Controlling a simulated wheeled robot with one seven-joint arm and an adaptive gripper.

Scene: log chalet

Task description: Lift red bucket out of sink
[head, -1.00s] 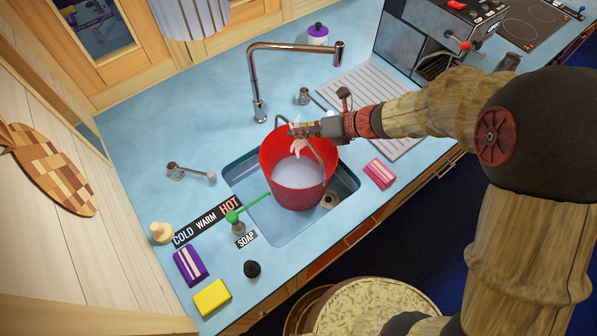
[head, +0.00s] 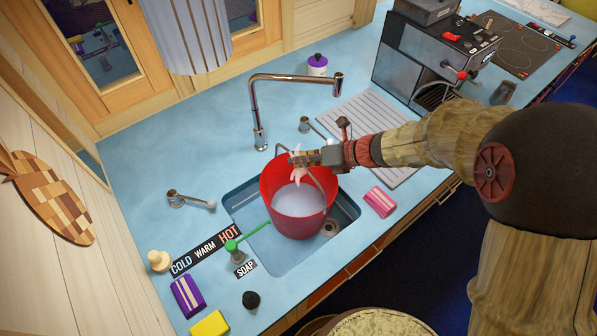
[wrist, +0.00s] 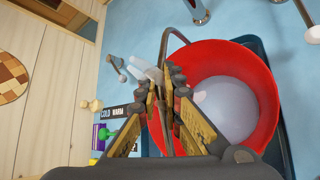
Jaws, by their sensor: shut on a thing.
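The red bucket (head: 301,226) is at the sink (head: 264,258), with its rim above the counter and pale liquid (head: 298,200) inside. I cannot tell whether its base touches the sink floor. In the wrist view the handle (wrist: 166,45) runs up between the fingers of my gripper (wrist: 166,82), with the red bucket (wrist: 262,75) open to the right.
A tall chrome faucet (head: 260,120) stands behind the sink. A green-headed soap dispenser (head: 234,246) reaches toward the bucket from the left. A pink sponge (head: 380,201) lies on the right, before the ribbed drainboard (head: 355,112). A coffee machine (head: 435,60) stands farther right.

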